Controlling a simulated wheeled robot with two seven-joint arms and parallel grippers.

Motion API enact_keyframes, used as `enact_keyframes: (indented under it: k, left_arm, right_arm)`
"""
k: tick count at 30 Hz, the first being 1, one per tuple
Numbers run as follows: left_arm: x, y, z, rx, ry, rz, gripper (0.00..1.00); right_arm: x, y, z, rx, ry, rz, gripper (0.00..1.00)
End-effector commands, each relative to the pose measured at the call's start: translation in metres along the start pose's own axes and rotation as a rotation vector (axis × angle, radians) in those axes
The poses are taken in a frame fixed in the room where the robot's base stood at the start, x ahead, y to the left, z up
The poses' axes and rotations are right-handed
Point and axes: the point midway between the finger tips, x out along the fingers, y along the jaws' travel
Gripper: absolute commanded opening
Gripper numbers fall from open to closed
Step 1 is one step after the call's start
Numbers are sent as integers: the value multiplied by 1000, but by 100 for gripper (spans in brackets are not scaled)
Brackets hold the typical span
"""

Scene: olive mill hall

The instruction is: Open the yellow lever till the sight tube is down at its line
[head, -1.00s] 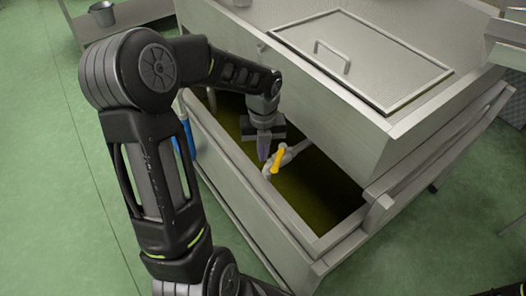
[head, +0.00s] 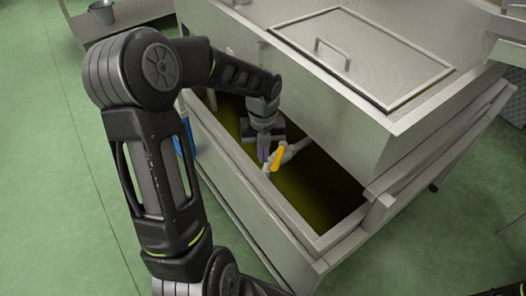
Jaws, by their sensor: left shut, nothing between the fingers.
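The yellow lever (head: 278,158) sits on a pale grey valve and pipe (head: 294,150) that comes out of the machine over a steel trough. My left gripper (head: 264,158) is shut and empty, pointing down just left of the lever. I cannot tell whether its fingers touch the lever. No sight tube can be made out for certain. A blue upright piece (head: 183,138) shows at the trough's left end, partly hidden by my left arm. My right gripper is not in view.
The steel trough (head: 262,226) holds dark olive-green liquid (head: 318,190). The machine body above carries a lid (head: 360,55) with a handle. A grey bucket (head: 102,12) stands on a shelf at the back left. Green floor is open at the left and lower right.

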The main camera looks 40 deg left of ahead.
Motion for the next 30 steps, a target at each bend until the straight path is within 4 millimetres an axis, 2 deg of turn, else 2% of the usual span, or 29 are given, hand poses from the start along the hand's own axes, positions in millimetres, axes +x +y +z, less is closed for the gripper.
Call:
enact_keyframes:
  k: [3, 7, 17, 30]
  left_arm:
    - [12, 0, 0, 0, -1, 0, 0]
    - [17, 0, 0, 0, -1, 0, 0]
    - [17, 0, 0, 0, -1, 0, 0]
    - [17, -11, -5, -1, 0, -1, 0]
  right_arm:
    - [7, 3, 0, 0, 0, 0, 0]
    - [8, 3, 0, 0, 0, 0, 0]
    - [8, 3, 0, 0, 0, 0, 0]
    - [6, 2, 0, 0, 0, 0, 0]
